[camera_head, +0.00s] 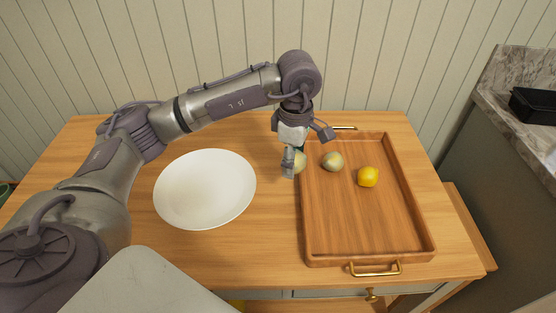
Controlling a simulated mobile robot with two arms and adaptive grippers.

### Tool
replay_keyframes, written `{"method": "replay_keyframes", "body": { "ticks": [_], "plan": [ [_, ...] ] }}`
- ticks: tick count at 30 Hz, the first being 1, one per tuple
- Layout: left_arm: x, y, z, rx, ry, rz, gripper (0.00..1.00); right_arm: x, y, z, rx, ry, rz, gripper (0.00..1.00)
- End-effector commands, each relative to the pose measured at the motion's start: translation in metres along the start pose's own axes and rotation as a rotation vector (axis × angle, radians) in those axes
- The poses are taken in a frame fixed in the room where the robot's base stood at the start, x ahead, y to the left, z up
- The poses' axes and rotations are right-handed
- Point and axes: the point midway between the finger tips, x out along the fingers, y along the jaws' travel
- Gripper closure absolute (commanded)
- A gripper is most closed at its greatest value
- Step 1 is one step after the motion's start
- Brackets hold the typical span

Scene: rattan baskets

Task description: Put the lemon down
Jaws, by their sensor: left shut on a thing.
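My left gripper (294,160) points down at the left edge of the wooden tray (346,222). It is shut on a pale yellow-green fruit (301,162), which is partly hidden behind a finger. I cannot tell whether this fruit touches the tray or is a lemon. A bright yellow, lemon-like fruit (368,177) lies in the tray, right of the gripper and apart from it. A dull green-brown round fruit (332,161) lies in the tray between them. My right gripper is not in view.
A white plate (205,188), empty, lies on the wooden table (240,255) left of the tray. The tray has raised walls and brass handles; its front half is clear. A panelled wall stands behind. A marble counter (518,85) with a black container (534,105) is at right.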

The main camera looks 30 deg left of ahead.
Motion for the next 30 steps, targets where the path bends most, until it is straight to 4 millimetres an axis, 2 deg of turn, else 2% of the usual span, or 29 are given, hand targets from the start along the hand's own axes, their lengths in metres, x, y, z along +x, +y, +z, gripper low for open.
{"method": "replay_keyframes", "body": {
  "ticks": [3, 9, 14, 17, 24, 30],
  "plan": [
    [-0.007, -0.005, 0.011, 0.001, -0.002, 0.000, 0.87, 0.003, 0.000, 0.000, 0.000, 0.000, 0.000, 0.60],
    [-0.011, -0.008, 0.016, 0.009, 0.000, 0.001, 0.87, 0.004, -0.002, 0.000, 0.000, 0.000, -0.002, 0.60],
    [-0.007, -0.018, 0.017, 0.166, 0.004, 0.004, 0.87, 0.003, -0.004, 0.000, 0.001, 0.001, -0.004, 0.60],
    [-0.001, -0.032, 0.018, 0.388, 0.008, 0.008, 0.87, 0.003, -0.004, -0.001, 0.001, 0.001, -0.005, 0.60],
    [0.014, -0.078, 0.019, 1.067, 0.013, 0.007, 0.87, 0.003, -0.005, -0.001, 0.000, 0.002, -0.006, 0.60],
    [0.022, -0.110, 0.019, 1.507, 0.007, 0.002, 0.87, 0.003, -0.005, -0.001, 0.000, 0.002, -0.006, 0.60]
  ]
}}
